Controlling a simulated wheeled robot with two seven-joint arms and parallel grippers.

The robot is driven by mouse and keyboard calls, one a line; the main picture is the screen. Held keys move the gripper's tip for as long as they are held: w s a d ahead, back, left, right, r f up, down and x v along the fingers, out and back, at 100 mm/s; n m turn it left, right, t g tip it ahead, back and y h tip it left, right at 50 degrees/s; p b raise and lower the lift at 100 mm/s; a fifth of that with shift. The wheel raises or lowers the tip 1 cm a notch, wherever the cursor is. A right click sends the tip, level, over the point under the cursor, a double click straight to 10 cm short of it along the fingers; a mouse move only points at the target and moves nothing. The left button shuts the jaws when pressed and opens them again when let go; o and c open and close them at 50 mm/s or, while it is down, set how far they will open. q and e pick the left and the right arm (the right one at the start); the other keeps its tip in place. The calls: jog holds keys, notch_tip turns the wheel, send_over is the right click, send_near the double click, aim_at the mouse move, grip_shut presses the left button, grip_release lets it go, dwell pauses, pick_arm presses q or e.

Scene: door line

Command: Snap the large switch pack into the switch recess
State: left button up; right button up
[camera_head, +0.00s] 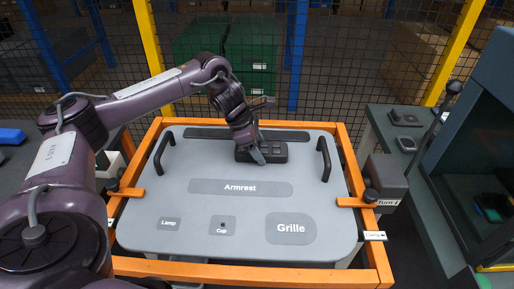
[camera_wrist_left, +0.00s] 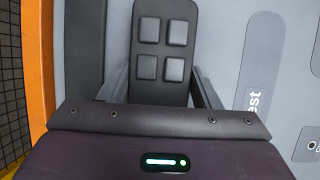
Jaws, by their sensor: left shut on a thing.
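The large switch pack (camera_head: 272,151) is a dark block with square buttons on the upper middle of the grey door panel (camera_head: 170,205). In the left wrist view the pack (camera_wrist_left: 164,12) shows several square buttons, and its near end lies between the two fingers. My left gripper (camera_head: 257,154) is shut on the pack from above. The switch recess is not visible; the pack and gripper cover that part of the panel. I cannot tell whether the pack sits flush or stands above the panel. My right gripper is not in view.
An orange frame (camera_head: 240,270) surrounds the panel, with a clamp (camera_head: 371,196) on its right side. Black handles (camera_head: 324,160) stand at both panel sides. A right bench (camera_head: 425,170) holds small dark parts (camera_head: 405,118).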

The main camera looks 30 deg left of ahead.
pick_arm(q)
jog(key=f, duration=0.1)
jog(key=s+f, duration=0.1)
jog(key=f, duration=0.1)
jog(key=shift+s+d+f+g, duration=0.15)
jog(key=shift+s+g, duration=0.15)
jog(key=o, duration=1.1)
jog(key=shift+c, duration=0.2)
jog(key=shift+o, duration=0.9)
jog(key=shift+w+f, duration=0.1)
jog(key=shift+w, duration=0.05)
jog(key=r, duration=0.1)
jog(key=a+r, duration=0.1)
jog(key=r, duration=0.1)
jog(key=w+r+b, duration=0.1)
jog(key=shift+a+r, duration=0.15)
jog(key=shift+r, duration=0.05)
jog(key=shift+t, duration=0.4)
jog(key=v, duration=0.6)
jog(key=shift+r, duration=0.25)
jog(key=shift+w+r, duration=0.1)
jog(key=shift+w, duration=0.1)
